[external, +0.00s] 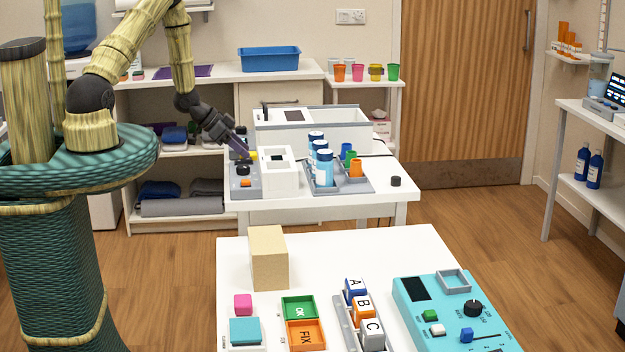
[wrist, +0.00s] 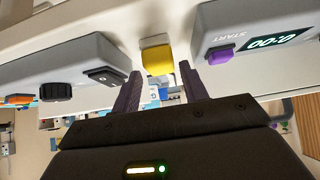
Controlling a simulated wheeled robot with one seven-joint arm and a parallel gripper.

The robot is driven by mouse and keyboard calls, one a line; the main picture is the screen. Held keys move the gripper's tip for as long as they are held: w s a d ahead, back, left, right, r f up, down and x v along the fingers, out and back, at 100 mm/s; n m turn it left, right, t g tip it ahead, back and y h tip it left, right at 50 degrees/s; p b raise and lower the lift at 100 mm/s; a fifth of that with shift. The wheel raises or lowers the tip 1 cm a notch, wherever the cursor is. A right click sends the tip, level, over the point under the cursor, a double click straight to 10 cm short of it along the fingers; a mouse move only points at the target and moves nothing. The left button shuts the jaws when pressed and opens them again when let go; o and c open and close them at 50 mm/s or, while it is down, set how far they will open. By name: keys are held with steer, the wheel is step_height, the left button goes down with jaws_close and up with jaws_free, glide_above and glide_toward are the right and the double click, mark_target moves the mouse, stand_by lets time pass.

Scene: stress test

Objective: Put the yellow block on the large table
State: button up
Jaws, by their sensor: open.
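The yellow block (wrist: 158,60) is in the wrist view, between two grey devices, just beyond and between my fingertips. A pale piece sits against it on the upper side; I cannot tell if they are one object. In the external view a small patch of yellow (external: 254,155) shows at the tips of my gripper (external: 245,153), over the left side of the middle white table (external: 290,211). My gripper also shows in the wrist view (wrist: 160,72), its dark fingers apart on either side. A near white table (external: 235,272) fills the front; which table is the large one is unclear.
A grey device with a knob (wrist: 60,70) and one with a START display (wrist: 250,35) flank the fingers closely. A white box (external: 281,180) and a tray of bottles (external: 350,187) stand nearby. A tan block (external: 269,262) and a turquoise device (external: 405,300) stand on the near table.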

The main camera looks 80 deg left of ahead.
steer(key=x, duration=0.3)
steer(key=shift+w+f+p, duration=0.1)
steer(key=shift+f+p, duration=0.1)
steer(key=shift+p, duration=0.15)
steer(key=c, duration=0.8)
steer(key=shift+a+r, duration=0.1)
step_height(320, 180, up, 18)
steer(key=p, duration=0.1)
steer(key=shift+p, duration=0.3)
